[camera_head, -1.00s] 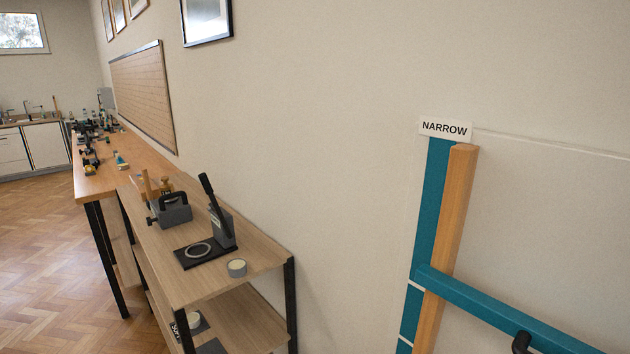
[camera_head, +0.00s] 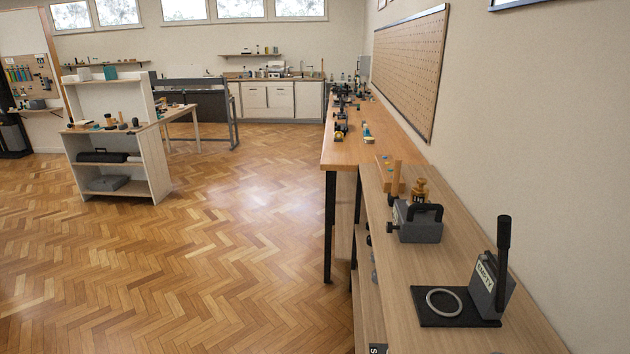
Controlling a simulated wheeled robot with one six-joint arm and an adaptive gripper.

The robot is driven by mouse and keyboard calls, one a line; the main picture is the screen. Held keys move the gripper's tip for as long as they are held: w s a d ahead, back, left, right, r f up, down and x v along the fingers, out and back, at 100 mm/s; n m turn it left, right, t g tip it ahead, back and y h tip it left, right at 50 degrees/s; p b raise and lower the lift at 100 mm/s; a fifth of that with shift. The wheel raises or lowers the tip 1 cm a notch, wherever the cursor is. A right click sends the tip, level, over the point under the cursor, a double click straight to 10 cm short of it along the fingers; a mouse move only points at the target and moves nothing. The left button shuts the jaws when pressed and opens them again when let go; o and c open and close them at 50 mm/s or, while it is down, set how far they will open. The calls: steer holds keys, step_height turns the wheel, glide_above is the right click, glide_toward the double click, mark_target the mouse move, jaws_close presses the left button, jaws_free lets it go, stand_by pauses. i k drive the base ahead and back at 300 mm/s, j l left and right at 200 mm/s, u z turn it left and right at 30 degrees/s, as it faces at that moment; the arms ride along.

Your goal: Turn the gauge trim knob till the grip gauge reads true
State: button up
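I cannot make out the grip gauge or its trim knob for certain in this view. Closer to me, a grey device with a black upright lever (camera_head: 490,285) carries a label that seems to read EMPTY. It stands on a black base plate with a pale ring (camera_head: 443,302) lying flat on it. My gripper is not in view.
A longer orange-topped workbench (camera_head: 350,150) with many small items continues along the right wall under a pegboard (camera_head: 410,70). A white shelf unit (camera_head: 152,165) stands at left. The parquet floor (camera_head: 235,260) between is clear. Cabinets (camera_head: 280,98) line the far wall.

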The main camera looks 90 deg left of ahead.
mark_target(388, 227)
steer(key=u, duration=1.9)
steer(key=j, duration=0.35)
steer(key=i+j, duration=0.15)
steer(key=i, duration=0.45)
steer(key=i+j+z, duration=0.15)
steer(key=i, duration=0.45)
